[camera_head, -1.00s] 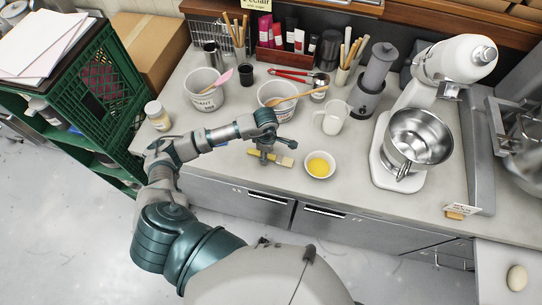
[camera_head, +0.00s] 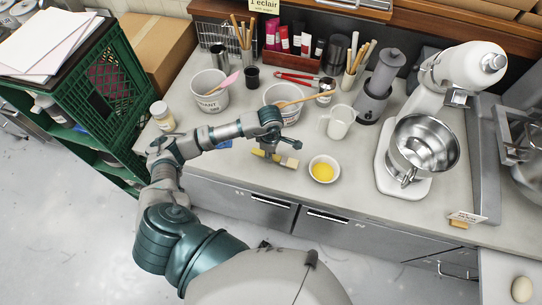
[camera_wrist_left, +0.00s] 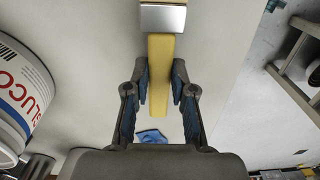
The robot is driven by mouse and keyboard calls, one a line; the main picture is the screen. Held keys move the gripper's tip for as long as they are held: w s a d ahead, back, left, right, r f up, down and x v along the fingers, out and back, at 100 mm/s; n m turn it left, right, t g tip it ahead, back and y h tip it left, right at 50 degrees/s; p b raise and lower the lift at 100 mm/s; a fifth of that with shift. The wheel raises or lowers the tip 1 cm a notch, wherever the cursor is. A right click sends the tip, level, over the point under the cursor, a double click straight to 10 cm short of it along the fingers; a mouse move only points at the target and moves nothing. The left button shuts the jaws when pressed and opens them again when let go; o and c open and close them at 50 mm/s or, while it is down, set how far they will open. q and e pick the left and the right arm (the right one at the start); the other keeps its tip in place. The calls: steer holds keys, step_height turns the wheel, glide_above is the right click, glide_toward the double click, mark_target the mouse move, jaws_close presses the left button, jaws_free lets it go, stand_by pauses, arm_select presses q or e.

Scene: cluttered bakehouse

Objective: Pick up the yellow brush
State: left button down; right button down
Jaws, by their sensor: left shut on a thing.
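The yellow brush (camera_head: 279,158) is in my left gripper (camera_head: 267,151), over the front part of the worktop, left of a small white bowl of yellow liquid (camera_head: 323,170). In the left wrist view, the yellow handle (camera_wrist_left: 160,72) runs between the two fingers, with a shiny metal band at the top edge. The left fingers (camera_wrist_left: 159,88) are shut on the handle. I cannot tell clearly how high the brush is above the worktop. My right gripper is not in view.
A white tub with a wooden spoon (camera_head: 282,105) stands behind the gripper. A white jug (camera_head: 339,122) and a stand mixer (camera_head: 425,150) are to the right. A blue cloth (camera_wrist_left: 152,136) lies on the worktop. A jar (camera_head: 162,114) stands at the left.

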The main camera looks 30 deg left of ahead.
arm_select(q)
steer(key=shift+w+r, duration=0.1)
steer(key=shift+r, duration=0.65)
steer(key=s+d+r+b, duration=0.1)
steer(key=s+d+b, duration=0.1)
steer(key=s+d, duration=0.8)
steer(key=d, duration=0.2)
steer(key=shift+d+r+b, duration=0.2)
steer(key=shift+d+b, duration=0.1)
steer(key=shift+d, duration=0.05)
steer(key=shift+a, duration=0.1)
stand_by(0.4)
